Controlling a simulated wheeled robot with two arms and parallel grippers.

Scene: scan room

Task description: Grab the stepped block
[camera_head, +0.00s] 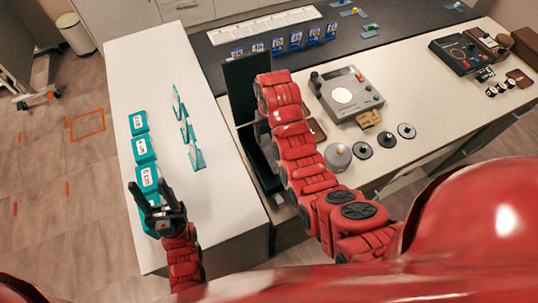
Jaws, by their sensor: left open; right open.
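The teal stepped block (143,151) stands on the left of the white table, with white labels, including "4 cm" and "6 cm", on its tops. It looks taller towards me. My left gripper (151,190) is open, with its black fingers at the near end of the block. The fingers overlap the nearest step and hide part of it. I cannot tell whether they touch it. My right arm reaches up across the middle of the view. Its fingers are not visible.
Thin teal upright pieces (186,128) stand right of the block on the white table (229,185). A black panel (246,84) stands beside my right arm. A grey device (346,94) and several round discs lie on the right counter. The table's near part is clear.

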